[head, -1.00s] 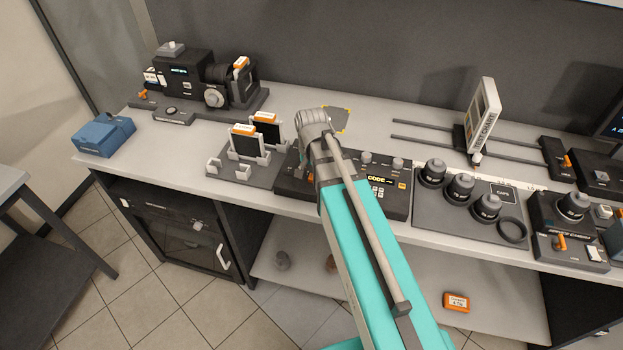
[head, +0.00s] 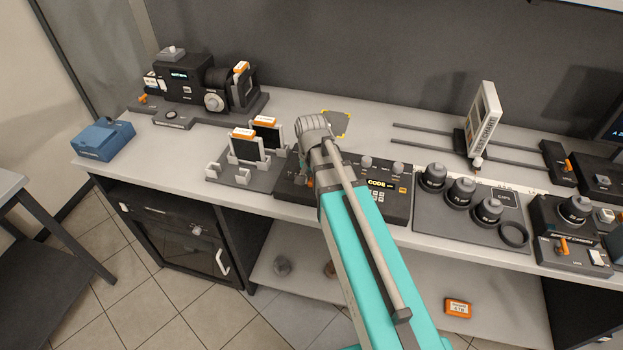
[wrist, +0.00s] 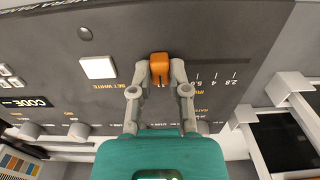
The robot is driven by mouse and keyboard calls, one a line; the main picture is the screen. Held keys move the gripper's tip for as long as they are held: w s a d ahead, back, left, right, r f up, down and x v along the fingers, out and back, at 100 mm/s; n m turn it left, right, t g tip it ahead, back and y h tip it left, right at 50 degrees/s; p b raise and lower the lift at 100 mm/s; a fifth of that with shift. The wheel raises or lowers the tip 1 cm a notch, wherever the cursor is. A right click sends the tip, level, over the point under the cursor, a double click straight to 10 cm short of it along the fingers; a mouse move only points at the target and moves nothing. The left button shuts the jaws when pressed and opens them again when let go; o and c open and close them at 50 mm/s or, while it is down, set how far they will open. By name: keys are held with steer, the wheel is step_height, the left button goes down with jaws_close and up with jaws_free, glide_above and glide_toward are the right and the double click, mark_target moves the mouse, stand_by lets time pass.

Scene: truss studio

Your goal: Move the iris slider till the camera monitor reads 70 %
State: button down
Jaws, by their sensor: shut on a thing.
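The iris slider's orange knob (wrist: 159,66) sits on the dark control panel (wrist: 110,62) in the wrist view, beside an iris scale with marks such as 2.8 and 4 to its right. My gripper (wrist: 160,78) has one finger on each side of the knob and is shut on it. The black camera (head: 185,82) stands at the back left with a small lit display. I cannot read an iris percentage in any view.
A white button (wrist: 98,68) lies left of the knob in the wrist view. A rack with orange-topped cards (head: 245,178) stands left of the panel. Lens caps (head: 460,192) sit on a grey mat to its right. A test chart (head: 483,122) stands behind them.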

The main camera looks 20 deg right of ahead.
steer(key=shift+w+a, duration=0.5)
steer(key=shift+a, duration=0.4)
steer(key=c, duration=0.6)
jaws_free()
steer(key=shift+s+d, duration=0.1)
steer(key=shift+d, duration=0.05)
